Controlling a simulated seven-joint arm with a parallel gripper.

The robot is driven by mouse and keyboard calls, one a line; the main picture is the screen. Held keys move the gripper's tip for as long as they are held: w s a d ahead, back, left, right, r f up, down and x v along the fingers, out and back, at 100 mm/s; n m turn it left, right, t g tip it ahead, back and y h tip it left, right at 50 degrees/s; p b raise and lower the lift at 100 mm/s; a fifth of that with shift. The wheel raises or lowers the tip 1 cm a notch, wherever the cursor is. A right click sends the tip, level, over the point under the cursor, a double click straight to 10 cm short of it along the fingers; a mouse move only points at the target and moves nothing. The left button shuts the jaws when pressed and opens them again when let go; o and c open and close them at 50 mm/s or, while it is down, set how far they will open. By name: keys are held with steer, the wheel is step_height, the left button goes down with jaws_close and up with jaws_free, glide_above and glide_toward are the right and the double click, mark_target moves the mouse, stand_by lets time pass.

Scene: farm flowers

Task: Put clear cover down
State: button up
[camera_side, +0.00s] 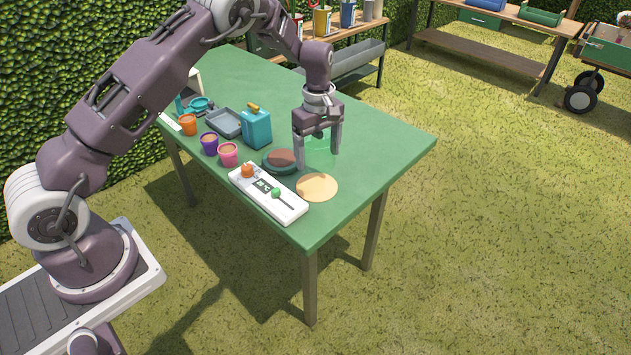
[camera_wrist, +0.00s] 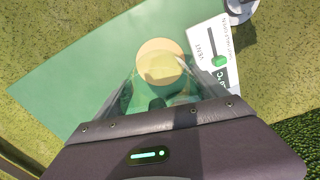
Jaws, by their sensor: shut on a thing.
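My gripper (camera_side: 317,150) is above the green table (camera_side: 377,139), shut on a clear cover (camera_side: 320,152) that shows as a faint see-through green shape between the fingers. In the wrist view the clear cover (camera_wrist: 150,98) is hard to make out against the table, between my fingers. A round tan disc (camera_side: 317,187) lies on the table just below and in front of my gripper. It also shows in the wrist view (camera_wrist: 158,53). A round dish with dark contents (camera_side: 279,161) stands left of my gripper.
A white panel with a green knob and an orange knob (camera_side: 255,190) lies at the table's near edge. Pink (camera_side: 228,157), purple and orange pots, a blue can (camera_side: 256,128) and a grey tray (camera_side: 223,123) stand to the left. The table's right part is clear.

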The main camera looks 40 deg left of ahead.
mark_target(318, 138)
step_height(318, 138, down, 8)
steer(key=shift+f, duration=0.1)
steer(key=shift+f, duration=0.1)
steer(key=o, duration=1.3)
step_height(318, 138, up, 13)
steer(key=shift+f, duration=0.2)
steer(key=shift+m+t, duration=0.4)
steer(key=shift+m, duration=0.5)
steer(key=r, duration=0.2)
steer(key=s+r, duration=0.1)
steer(key=r, duration=0.2)
steer(key=s+d+r, duration=0.1)
steer(key=r, duration=0.1)
steer(key=shift+s+d+r, duration=0.1)
steer(key=shift+s+r, duration=0.15)
steer(key=s+d+r+m+t+h, duration=0.1)
steer(key=s+d+r+m+t, duration=0.2)
steer(key=s+r, duration=0.65)
steer(key=s+d+r+m, duration=0.2)
steer(key=s+r+m, duration=0.45)
steer(key=s, duration=0.55)
steer(key=s+f+m+t+y, duration=0.1)
steer(key=s+m, duration=0.3)
steer(key=s, duration=0.7)
steer(key=shift+s+d+f+t, duration=0.2)
steer(key=shift+f+t, duration=0.2)
steer(key=shift+f, duration=0.2)
